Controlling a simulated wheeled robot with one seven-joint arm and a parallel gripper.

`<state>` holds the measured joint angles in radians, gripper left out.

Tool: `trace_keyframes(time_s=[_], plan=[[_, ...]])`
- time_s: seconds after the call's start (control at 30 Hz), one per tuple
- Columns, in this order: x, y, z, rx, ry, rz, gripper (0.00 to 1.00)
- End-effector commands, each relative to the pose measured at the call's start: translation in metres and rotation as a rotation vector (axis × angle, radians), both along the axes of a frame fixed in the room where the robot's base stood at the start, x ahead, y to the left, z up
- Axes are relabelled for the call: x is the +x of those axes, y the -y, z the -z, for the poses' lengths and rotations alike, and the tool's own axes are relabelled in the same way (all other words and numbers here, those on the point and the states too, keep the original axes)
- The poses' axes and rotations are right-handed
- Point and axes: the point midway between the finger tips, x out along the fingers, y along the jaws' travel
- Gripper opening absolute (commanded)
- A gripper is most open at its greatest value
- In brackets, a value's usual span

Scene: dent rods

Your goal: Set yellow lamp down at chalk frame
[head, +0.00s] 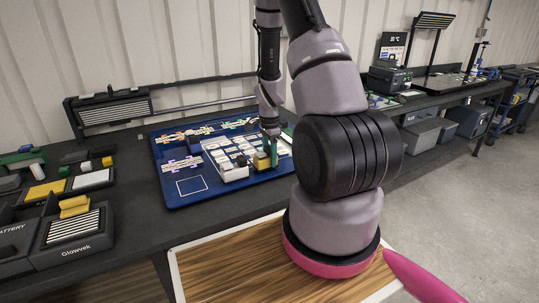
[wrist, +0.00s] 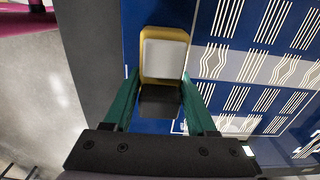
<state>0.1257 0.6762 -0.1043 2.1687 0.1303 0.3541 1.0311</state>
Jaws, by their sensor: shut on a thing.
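The yellow lamp (head: 262,160) is a small yellow block held over the right part of the blue mat. In the wrist view the lamp (wrist: 146,77) shows a pale panel in a yellow rim, with a dark part nearer me. My gripper (head: 270,147) is shut on it, with one green finger on each side; the fingers also show in the wrist view (wrist: 160,80). The chalk frame (head: 192,185) is a thin white rectangle outline at the mat's front left. It is empty and lies to the left of my gripper. I cannot tell how high the lamp is.
The blue mat (head: 217,194) lies on a dark bench. A pale tray (head: 235,173) with several small pieces stands between the frame and my gripper. Striped patterned pieces (head: 182,165) lie behind the frame. Dark bins and a Glowvek box (head: 78,246) stand at left.

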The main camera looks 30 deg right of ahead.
Motion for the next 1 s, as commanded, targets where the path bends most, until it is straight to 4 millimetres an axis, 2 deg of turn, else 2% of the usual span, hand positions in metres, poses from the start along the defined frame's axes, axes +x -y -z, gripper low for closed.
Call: trace_keyframes(time_s=[1.0], plan=[[0.0002,0.0000,0.0080,0.000,0.000,0.000,0.00]])
